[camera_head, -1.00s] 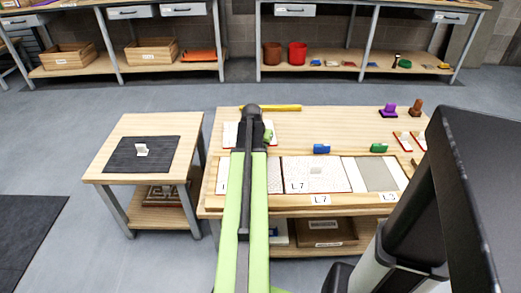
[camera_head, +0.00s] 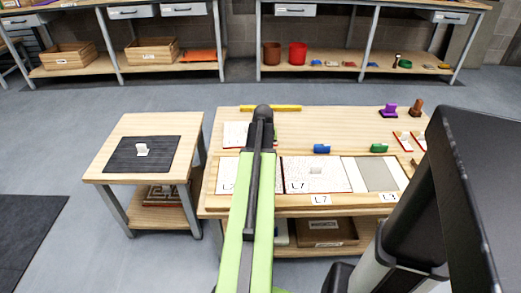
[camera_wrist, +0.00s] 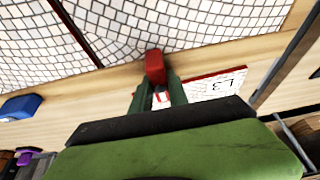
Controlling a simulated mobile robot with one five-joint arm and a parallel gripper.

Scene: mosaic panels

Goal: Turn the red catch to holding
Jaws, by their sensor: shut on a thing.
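In the wrist view, the red catch (camera_wrist: 155,66) sits on the wooden frame strip (camera_wrist: 215,55) at the edge of the mosaic panels (camera_wrist: 195,22). My gripper (camera_wrist: 157,82) is shut on the catch, with its green fingers on either side. The catch's far end reaches up to the panel edge; whether it overlaps the panel is hard to tell. In the head view, my arm hides the red catch and most of my gripper. The blue catch (camera_head: 321,148) and green catch (camera_head: 379,148) sit further right along the frame's back edge.
A small panel marked L3 (camera_wrist: 215,85) lies close beside my gripper in the wrist view. Purple (camera_head: 388,109) and brown (camera_head: 416,107) items stand at the table's back right. A yellow bar (camera_head: 285,108) lies along the back edge. A side table (camera_head: 115,125) stands left, across a gap.

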